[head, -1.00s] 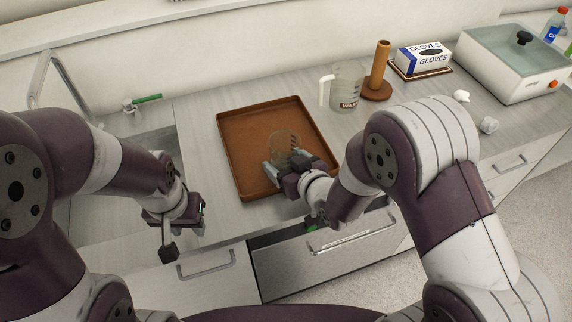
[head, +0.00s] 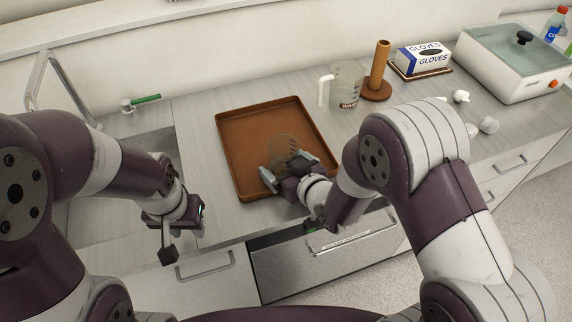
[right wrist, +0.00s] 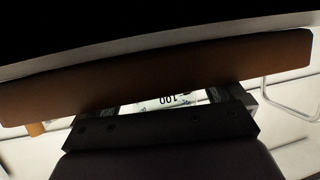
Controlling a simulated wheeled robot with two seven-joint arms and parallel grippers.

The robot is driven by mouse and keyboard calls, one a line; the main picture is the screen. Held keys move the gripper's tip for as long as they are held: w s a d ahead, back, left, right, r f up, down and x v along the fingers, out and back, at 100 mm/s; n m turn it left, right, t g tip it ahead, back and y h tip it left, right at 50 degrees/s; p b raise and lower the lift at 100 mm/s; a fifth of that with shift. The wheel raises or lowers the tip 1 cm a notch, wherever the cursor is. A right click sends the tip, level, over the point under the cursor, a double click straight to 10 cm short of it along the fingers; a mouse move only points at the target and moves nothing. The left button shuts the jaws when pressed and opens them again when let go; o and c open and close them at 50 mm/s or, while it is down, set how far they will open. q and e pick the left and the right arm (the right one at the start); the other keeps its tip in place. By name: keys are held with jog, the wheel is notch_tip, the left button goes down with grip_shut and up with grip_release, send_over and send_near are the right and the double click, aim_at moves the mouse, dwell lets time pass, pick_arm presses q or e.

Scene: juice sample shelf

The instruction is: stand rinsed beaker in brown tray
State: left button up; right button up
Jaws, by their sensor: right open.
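The clear glass beaker (head: 284,147) stands in the brown tray (head: 241,178), toward its front right part; its base is partly hidden by my right gripper. My right gripper (head: 285,164) is open, low over the tray's front right, with its fingers spread at the beaker's near side. In the right wrist view, pale glass with a printed "100" (right wrist: 168,101) shows between the fingers, below a brown band of the tray (right wrist: 160,75). My left gripper (head: 183,240) hangs open and empty over the counter's front edge, left of the tray.
A handled jug (head: 347,88), a brown post on a round base (head: 379,70) and a glove box (head: 423,58) stand behind and right of the tray. A water bath (head: 510,65) is at far right. A sink with a tap (head: 45,80) is at left. The tray's left half is clear.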

jog(key=shift+s+d, duration=0.1)
jog(key=shift+s, duration=0.15)
jog(key=p+v, duration=0.1)
jog(key=v, duration=1)
jog(key=shift+s+d+r, duration=0.15)
jog(key=shift+s+r, duration=0.1)
jog(key=shift+r, duration=0.1)
jog(key=d+f+m+g+h, duration=0.2)
jog(key=d+g+h, duration=0.25)
jog(key=d, duration=0.25)
jog(key=s+d+m+g+h, duration=0.2)
jog(key=s+d+m+g, duration=0.1)
jog(key=s+g, duration=0.3)
jog(key=shift+s+d+r+m, duration=0.2)
jog(key=shift+d+m, duration=0.1)
jog(key=shift+d, duration=0.4)
